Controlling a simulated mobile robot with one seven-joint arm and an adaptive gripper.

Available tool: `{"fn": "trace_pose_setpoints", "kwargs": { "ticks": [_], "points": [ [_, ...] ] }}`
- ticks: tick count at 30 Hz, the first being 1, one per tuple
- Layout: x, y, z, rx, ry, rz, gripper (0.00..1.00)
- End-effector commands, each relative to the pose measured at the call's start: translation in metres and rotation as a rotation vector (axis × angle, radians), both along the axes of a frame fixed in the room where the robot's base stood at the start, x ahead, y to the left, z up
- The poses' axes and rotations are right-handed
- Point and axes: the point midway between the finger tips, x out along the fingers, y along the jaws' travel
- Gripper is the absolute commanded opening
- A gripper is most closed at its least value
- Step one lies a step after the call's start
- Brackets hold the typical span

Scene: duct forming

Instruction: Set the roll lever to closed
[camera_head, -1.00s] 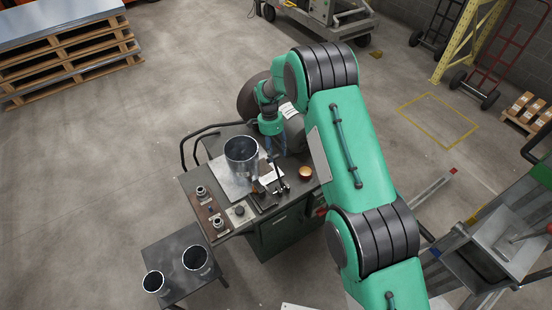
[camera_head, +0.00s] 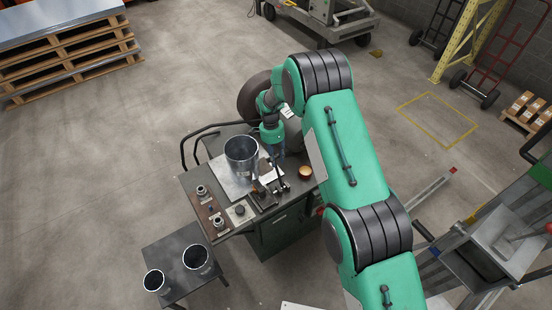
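I cannot clearly pick out the roll lever. A small dark lever-like fitting (camera_head: 277,186) stands on the workbench, right of the metal cylinder (camera_head: 241,158); it is too small to tell its setting. My gripper (camera_head: 277,150) points down over the back of the workbench, right of the cylinder and behind the fitting. It looks apart from the fitting. Its fingers are too small and dark to tell whether they are open or shut, and I see nothing held. My green arm hides what lies right of the bench.
The workbench (camera_head: 190,181) also bears two small round fittings (camera_head: 201,191) (camera_head: 218,222), a black knob (camera_head: 240,210) on a pale plate and a copper-coloured cup (camera_head: 305,171). A side table (camera_head: 176,248) holds two open cylinders. A metal frame (camera_head: 500,240) stands at right.

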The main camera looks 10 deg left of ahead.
Motion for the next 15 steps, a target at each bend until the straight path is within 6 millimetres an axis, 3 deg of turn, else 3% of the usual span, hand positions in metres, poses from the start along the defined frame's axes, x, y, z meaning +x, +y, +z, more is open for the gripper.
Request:
{"fn": "trace_pose_setpoints", "kwargs": {
  "ticks": [15],
  "points": [
    [-0.0004,-0.0025,0.0017,0.014,-0.016,-0.001,0.0]
  ]
}}
